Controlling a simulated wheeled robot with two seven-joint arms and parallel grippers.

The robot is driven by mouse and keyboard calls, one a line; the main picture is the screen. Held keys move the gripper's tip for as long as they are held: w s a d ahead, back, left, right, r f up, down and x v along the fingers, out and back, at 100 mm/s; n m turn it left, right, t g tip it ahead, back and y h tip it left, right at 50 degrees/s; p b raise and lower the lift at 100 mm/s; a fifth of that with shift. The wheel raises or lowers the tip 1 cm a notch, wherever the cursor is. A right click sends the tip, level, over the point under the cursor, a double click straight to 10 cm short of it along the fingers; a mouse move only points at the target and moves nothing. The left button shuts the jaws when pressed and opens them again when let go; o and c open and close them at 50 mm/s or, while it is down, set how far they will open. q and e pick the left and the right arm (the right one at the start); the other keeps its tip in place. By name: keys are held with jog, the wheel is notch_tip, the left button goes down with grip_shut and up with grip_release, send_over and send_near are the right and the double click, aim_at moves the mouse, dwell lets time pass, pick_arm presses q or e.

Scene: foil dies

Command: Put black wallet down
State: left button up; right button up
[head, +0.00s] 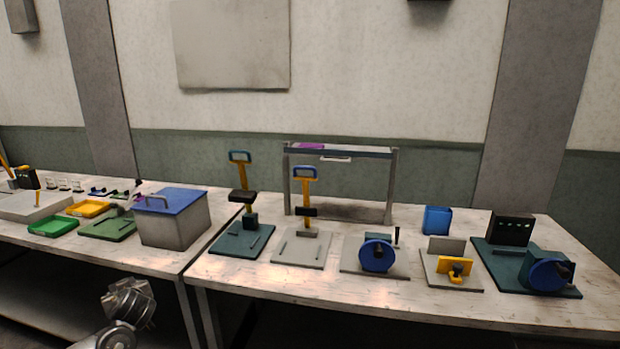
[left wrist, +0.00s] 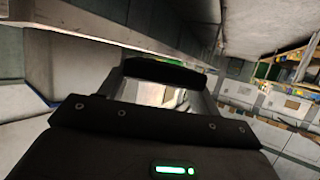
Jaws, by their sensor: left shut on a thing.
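My left gripper (left wrist: 163,78) shows in the left wrist view, its dark body across the bottom. It is shut on a dark slab, which looks like the black wallet (left wrist: 165,72), seen nearly edge-on at the far end of the jaws. Its face and most of its outline are hidden. In the head view, a metal part of my arm shows low at the left, in front of the tables; I cannot make out the wallet there. My right gripper is in neither view.
The right table (head: 450,308) bears two foil presses (head: 243,225), (head: 304,232), a blue-wheeled device (head: 376,256), a blue box (head: 437,220) and a rack (head: 340,153). The left table holds a blue-lidded box (head: 175,226), a green tray (head: 53,227) and a yellow tray (head: 89,208). The right table's front strip is clear.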

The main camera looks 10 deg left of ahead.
pick_arm(q)
jog(key=w+d+r+m+t+h, duration=0.2)
jog(key=d+r, duration=0.1)
jog(key=d, duration=0.5)
jog(key=w+d+r+m+t+h, duration=0.1)
jog(key=w+d+r+m, duration=0.15)
jog(key=d, duration=0.55)
jog(key=w+d+r+m+t+h, duration=0.15)
jog(key=d+r, duration=0.25)
jog(key=d, duration=0.4)
jog(key=s+d+r+m+t+h, duration=0.1)
jog(key=s+d+r+m+h, duration=0.1)
jog(key=d, duration=0.7)
jog(key=s+d+r+m+t+h, duration=0.1)
jog(key=s+d+r+m+h, duration=0.2)
jog(key=d+r, duration=0.4)
jog(key=s+d+h, duration=0.1)
jog(key=s+d, duration=0.1)
jog(key=d, duration=0.1)
jog(key=shift+r+h, duration=0.2)
jog(key=shift+h, duration=0.15)
